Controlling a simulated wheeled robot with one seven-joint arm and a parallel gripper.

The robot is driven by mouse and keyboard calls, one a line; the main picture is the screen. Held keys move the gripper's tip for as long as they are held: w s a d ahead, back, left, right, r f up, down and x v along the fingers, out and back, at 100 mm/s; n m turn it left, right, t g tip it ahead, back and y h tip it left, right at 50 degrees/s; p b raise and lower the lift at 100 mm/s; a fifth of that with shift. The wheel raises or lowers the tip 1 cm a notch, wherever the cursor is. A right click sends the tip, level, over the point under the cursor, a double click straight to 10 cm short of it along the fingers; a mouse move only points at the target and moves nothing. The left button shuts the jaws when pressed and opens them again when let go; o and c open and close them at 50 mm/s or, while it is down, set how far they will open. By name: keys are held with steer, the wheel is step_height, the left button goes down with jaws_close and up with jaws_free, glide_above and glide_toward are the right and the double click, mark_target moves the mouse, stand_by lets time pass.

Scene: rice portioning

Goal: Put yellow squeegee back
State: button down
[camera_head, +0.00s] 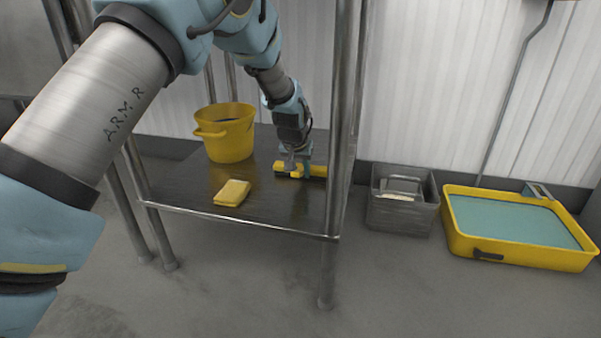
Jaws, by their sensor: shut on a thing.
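The yellow squeegee (291,169), yellow with a dark part, is low on the dark metal lower shelf (190,187) of a steel rack. My gripper (294,168) points down at it from above and is shut on it. Whether the squeegee touches the shelf or hangs just above it, I cannot tell. Part of the squeegee is hidden by the fingers.
A yellow bucket (230,138) and a yellow sponge or cloth (232,193) are on the shelf to the left. A steel post (341,130) stands close to the right. On the floor are a grey bin (402,215) and a yellow tray (520,259) with bluish liquid.

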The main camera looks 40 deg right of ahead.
steer(key=c, duration=0.6)
jaws_free()
steer(key=shift+f, duration=0.1)
steer(key=p+v, duration=0.4)
steer(key=v, duration=0.8)
